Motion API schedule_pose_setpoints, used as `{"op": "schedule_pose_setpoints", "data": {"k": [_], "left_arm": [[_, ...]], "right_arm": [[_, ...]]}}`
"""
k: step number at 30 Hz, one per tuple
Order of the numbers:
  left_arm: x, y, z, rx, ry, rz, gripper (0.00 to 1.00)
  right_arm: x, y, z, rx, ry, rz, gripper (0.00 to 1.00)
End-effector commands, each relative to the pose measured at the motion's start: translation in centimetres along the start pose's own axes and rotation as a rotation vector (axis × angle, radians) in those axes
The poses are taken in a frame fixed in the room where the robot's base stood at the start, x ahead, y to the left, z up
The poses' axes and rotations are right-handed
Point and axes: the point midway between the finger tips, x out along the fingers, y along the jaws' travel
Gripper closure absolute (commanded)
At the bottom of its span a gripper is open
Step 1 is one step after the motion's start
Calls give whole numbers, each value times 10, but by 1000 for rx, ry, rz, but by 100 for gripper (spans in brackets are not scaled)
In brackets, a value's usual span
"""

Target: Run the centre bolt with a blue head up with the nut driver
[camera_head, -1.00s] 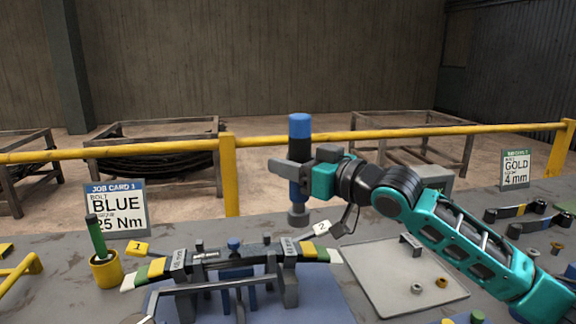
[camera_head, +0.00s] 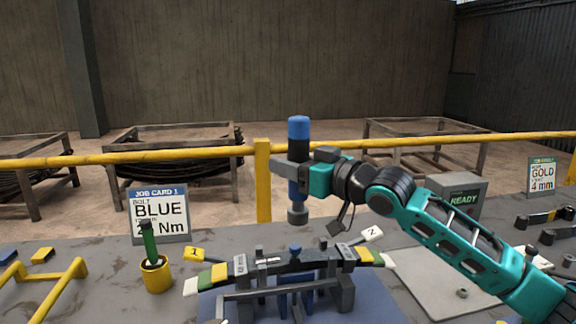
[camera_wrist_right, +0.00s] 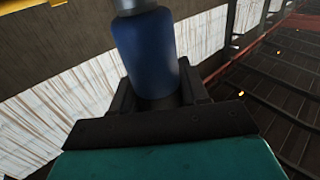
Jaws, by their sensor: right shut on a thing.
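The nut driver (camera_head: 299,128), a dark tool with a bright blue top and grey socket end, stands upright in my right gripper (camera_head: 290,176). The gripper is shut on its shaft; the driver also shows between the fingers in the right wrist view (camera_wrist_right: 147,50). The blue-headed centre bolt (camera_head: 295,248) sits at the middle of the spring pack (camera_head: 258,266) in a grey clamp fixture. In the head view the socket hangs straight above the bolt, with a gap between them; depth alignment is hard to tell. My left gripper is out of view.
A job card (camera_head: 159,212) reading BLUE and 25 Nm stands behind a yellow cup (camera_head: 156,276) with a green stick. A grey READY box (camera_head: 462,196) and a pale tray (camera_head: 430,283) are to the right. A yellow rail (camera_head: 400,143) runs behind the bench.

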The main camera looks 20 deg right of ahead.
Motion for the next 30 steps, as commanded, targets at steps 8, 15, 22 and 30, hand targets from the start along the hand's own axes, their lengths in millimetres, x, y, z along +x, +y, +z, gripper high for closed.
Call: {"op": "schedule_pose_setpoints", "data": {"k": [8, 15, 22, 30], "left_arm": [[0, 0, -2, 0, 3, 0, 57], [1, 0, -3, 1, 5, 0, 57], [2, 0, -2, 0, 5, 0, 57], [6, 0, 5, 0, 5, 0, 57]], "right_arm": [[0, 2, -4, -2, 9, 3, 99], [0, 2, -4, -2, 9, 3, 99], [0, 2, 0, -2, 8, 3, 99], [0, 2, 19, -2, 6, 3, 99]]}}
